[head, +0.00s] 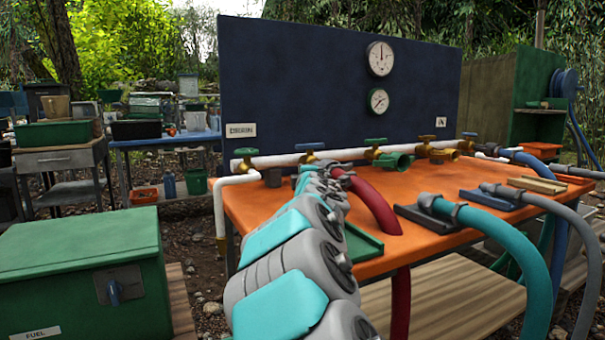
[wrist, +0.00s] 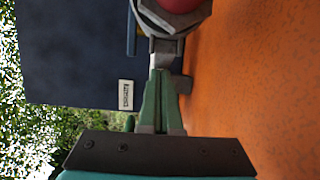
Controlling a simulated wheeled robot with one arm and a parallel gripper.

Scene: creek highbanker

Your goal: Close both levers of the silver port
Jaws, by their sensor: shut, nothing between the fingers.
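The silver port is a grey metal collar (wrist: 190,22) at the top of the wrist view, around the end of a red hose (wrist: 178,4). In the head view the red hose (head: 372,200) bends down from the pipe, and my arm hides most of the port. A short grey piece (wrist: 163,50), likely one lever, stands out from the collar. My gripper (wrist: 164,74) is shut and empty, its green fingers close together with tips at or just under that piece. I cannot tell whether they touch. A second lever is not clearly visible. In the head view my gripper is small and partly hidden by my arm.
A white pipe (head: 270,161) with several green-handled valves runs along the dark blue panel (head: 300,80). A green port (head: 394,161) and a brass port (head: 445,155) face forward. Teal (head: 480,232) and grey hoses lie at the right of the orange table (head: 425,238). A green tray (head: 362,243) lies by my arm.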

